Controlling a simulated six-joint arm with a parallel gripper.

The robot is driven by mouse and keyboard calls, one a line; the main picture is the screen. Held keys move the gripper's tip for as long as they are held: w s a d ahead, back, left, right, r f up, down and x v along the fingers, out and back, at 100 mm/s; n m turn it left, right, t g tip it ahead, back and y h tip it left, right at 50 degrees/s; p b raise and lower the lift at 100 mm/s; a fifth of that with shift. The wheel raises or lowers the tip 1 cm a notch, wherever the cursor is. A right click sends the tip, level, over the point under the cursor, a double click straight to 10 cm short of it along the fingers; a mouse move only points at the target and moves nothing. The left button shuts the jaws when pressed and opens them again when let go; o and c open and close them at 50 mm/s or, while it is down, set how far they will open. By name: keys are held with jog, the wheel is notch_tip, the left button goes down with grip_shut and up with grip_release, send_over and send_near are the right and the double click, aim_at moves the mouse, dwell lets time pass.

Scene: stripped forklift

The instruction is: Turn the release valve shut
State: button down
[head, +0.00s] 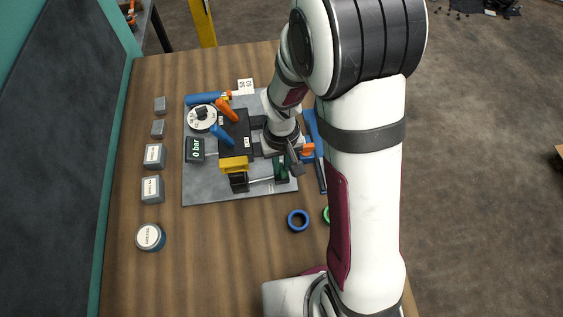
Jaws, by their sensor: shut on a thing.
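My gripper (287,162) points down at the right side of a grey metal plate (215,190) on the bench. Its dark jaws are shut on a small part that they mostly hide; I cannot tell for certain that it is the release valve. A dark green part (281,171) shows just below the jaws, and a small orange piece (308,150) shows to their right. On the plate are an orange lever (228,109), a blue lever (221,135), a white dial with a dark knob (201,118) and a display reading 0 bar (195,150).
A yellow block (234,164) sits at the plate's front. A blue ring (298,220) lies in front of the plate, with a green ring (327,215) partly behind my arm. Several labelled grey blocks (152,188) and a round tin (150,238) stand at left.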

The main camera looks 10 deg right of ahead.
aim_at(281, 168)
jog(key=shift+m, duration=0.3)
dwell(0.4)
jog(key=c, duration=0.9)
grip_release()
notch_tip(281, 168, up, 16)
jog(key=shift+f, duration=0.1)
